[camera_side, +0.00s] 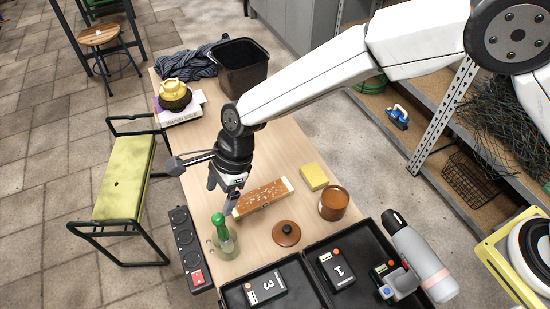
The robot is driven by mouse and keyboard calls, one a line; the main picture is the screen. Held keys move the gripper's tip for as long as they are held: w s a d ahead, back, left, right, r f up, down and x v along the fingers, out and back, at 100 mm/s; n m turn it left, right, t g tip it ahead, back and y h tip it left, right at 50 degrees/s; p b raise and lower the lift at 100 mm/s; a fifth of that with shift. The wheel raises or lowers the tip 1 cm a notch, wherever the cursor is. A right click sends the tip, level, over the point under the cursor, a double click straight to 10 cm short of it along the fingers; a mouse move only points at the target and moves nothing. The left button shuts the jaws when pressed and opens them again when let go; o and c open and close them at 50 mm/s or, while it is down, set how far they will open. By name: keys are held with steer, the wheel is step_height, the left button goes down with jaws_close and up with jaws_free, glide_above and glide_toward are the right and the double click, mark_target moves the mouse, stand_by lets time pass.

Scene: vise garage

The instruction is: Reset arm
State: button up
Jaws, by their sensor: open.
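My gripper (223,194) is open and points down over the left part of the wooden table (186,194). Its fingers are just left of a brown block with pale ends (263,197) and above a green-topped clear bottle (222,238). I see nothing held between the fingers. Whether a fingertip touches the block cannot be told from this angle. My arm reaches in from the upper right.
A yellow sponge (314,177), brown jar (333,203), round lid (286,233) and open black case (305,257) lie right and front. A power strip (187,248) lines the left edge.

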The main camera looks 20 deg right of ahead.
stand_by(0.4)
steer(key=w+d+r+n+t+h, duration=0.1)
steer(key=d+r+n, duration=0.25)
steer(key=d, duration=0.85)
steer(key=w+d+r+n+t+h, duration=0.15)
steer(key=d+n, duration=0.25)
steer(key=d, duration=0.7)
steer(key=s+d+r+n+h, duration=0.1)
steer(key=s+d+n, duration=0.3)
steer(key=d, duration=0.5)
steer(key=s+d+r+n+h, duration=0.1)
steer(key=s+d+n, duration=0.3)
steer(key=s+d, duration=0.4)
steer(key=shift+s+d+n+t, duration=0.15)
steer(key=shift+d+n+t, duration=0.25)
steer(key=shift+d, duration=0.55)
